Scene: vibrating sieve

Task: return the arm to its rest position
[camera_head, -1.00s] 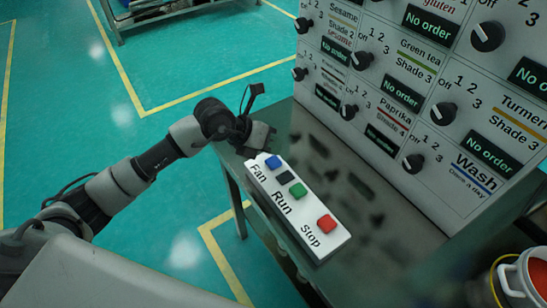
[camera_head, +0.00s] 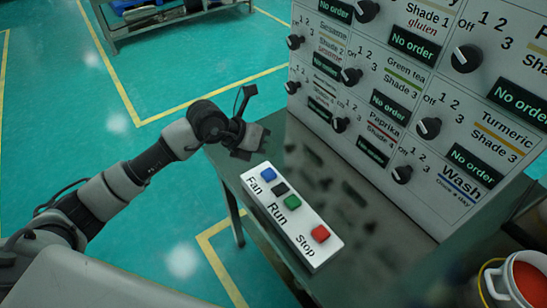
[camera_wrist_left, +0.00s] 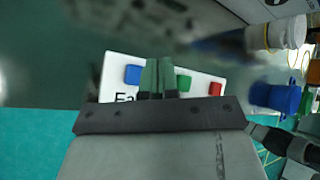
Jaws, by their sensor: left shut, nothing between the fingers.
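My left arm comes in from the left in the head view, and its gripper (camera_head: 246,150) hangs over the near left corner of the green table (camera_head: 365,262), just beyond the end of the white button box (camera_head: 318,259). In the left wrist view the gripper's two fingers (camera_wrist_left: 158,78) are together with nothing between them, in front of the white box. The box carries a blue button (camera_head: 268,174), a black one, a green button (camera_head: 292,202) and a red button (camera_head: 320,233), with Fan, Run and Stop labels.
A big panel (camera_head: 432,155) with black knobs and "No order" displays stands behind the box. A white bucket (camera_head: 497,287) with red contents is at the lower right. A rack (camera_head: 160,22) stands far back. The teal floor on the left is clear.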

